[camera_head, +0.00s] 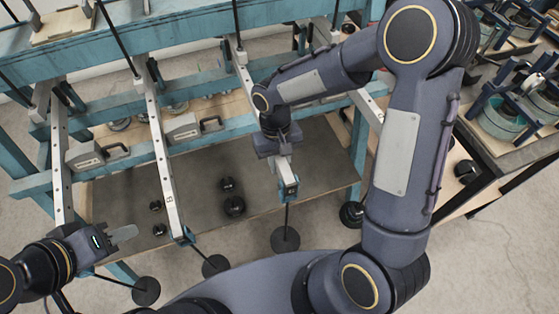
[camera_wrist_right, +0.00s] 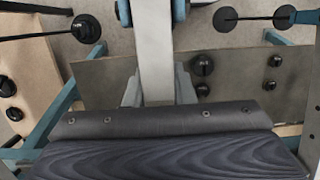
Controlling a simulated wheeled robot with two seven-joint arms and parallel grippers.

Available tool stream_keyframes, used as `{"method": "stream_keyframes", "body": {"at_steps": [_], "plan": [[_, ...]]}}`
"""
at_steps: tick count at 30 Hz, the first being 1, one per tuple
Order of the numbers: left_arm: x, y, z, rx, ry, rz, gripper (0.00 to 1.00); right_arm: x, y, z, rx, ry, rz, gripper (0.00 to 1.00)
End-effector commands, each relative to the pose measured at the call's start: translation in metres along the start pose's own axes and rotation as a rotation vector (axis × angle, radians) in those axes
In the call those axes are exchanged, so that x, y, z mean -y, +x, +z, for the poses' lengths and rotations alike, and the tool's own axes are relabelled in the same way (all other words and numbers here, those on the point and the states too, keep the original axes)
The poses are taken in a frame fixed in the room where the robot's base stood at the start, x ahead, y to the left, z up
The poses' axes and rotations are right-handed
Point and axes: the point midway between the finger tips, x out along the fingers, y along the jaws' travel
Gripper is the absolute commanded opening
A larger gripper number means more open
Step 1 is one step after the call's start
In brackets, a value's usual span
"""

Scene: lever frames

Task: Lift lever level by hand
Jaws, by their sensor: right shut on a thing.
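Several pale metal levers slope down from a teal frame (camera_head: 190,50). My right gripper (camera_head: 284,162) is shut on one lever (camera_head: 243,72) near its lower end, in the middle of the head view. That lever also runs between the fingers in the right wrist view (camera_wrist_right: 155,55). A rod hangs from its teal end cap (camera_head: 289,188) with a dark round weight (camera_head: 285,240) at the bottom. My left gripper (camera_head: 122,234) is at the lower left, apart from the levers' ends; its finger opening cannot be made out.
Other levers stand to the left (camera_head: 160,150), with hanging weights (camera_head: 146,291) below. Loose dark weights (camera_head: 234,206) lie on a grey board (camera_head: 310,160) under the levers. Grey weights with handles (camera_head: 92,153) sit on the frame's shelf. A bench with teal pots (camera_head: 500,120) stands at right.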

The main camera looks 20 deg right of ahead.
Motion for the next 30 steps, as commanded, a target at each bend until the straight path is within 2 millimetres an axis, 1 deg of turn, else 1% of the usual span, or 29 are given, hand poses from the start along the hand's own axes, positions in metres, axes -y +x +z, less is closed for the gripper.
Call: {"method": "stream_keyframes", "body": {"at_steps": [2, 3, 7, 17, 20, 27, 30], "plan": [[0.000, 0.000, 0.000, 0.000, 0.000, 0.000, 0.36, 0.000, 0.000, -0.001, -0.003, 0.000, 0.000, 0.00], [0.000, 0.000, 0.000, 0.000, 0.000, 0.000, 0.36, 0.000, 0.000, -0.001, -0.003, 0.000, -0.001, 0.27], [0.000, 0.000, 0.000, 0.000, 0.000, 0.000, 0.36, 0.000, 0.000, -0.001, -0.003, 0.000, -0.001, 0.44], [0.000, 0.001, 0.000, 0.000, 0.000, 0.000, 0.36, 0.000, -0.003, -0.001, -0.003, 0.000, 0.000, 0.45], [0.001, 0.002, 0.001, 0.000, 0.000, 0.000, 0.36, 0.001, -0.014, -0.002, -0.007, 0.001, -0.002, 0.45], [0.002, 0.005, 0.003, 0.000, 0.000, 0.000, 0.36, 0.001, -0.055, -0.001, -0.007, 0.000, -0.002, 0.45], [0.003, 0.006, 0.003, 0.000, 0.000, 0.000, 0.36, 0.000, -0.068, -0.001, -0.006, 0.001, -0.001, 0.45]]}}
